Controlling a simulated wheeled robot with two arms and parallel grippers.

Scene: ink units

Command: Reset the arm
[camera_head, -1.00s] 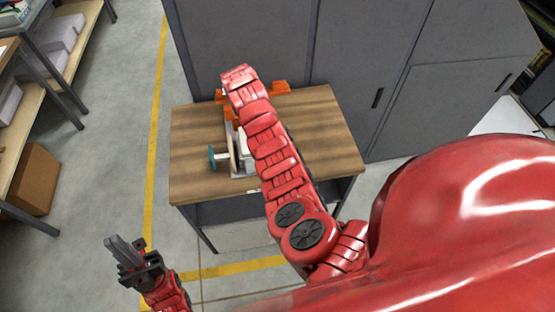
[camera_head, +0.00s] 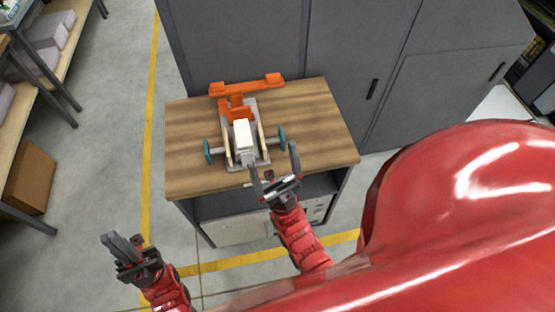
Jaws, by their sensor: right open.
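My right gripper (camera_head: 274,172) is open and empty at the front edge of the wooden table (camera_head: 195,125), just in front of the ink unit. The ink unit (camera_head: 240,135) stands on the table, with an orange bar at its back, a white block in its middle and teal discs on both sides. My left gripper (camera_head: 121,247) is at the lower left, over the floor and away from the table. Its fingers appear close together, with nothing seen between them.
Grey cabinets (camera_head: 345,70) stand right behind the table. A shelf (camera_head: 32,70) with grey boxes is at the far left, with a cardboard box (camera_head: 30,178) below it. The floor between shelf and table is clear, with yellow lines (camera_head: 148,130).

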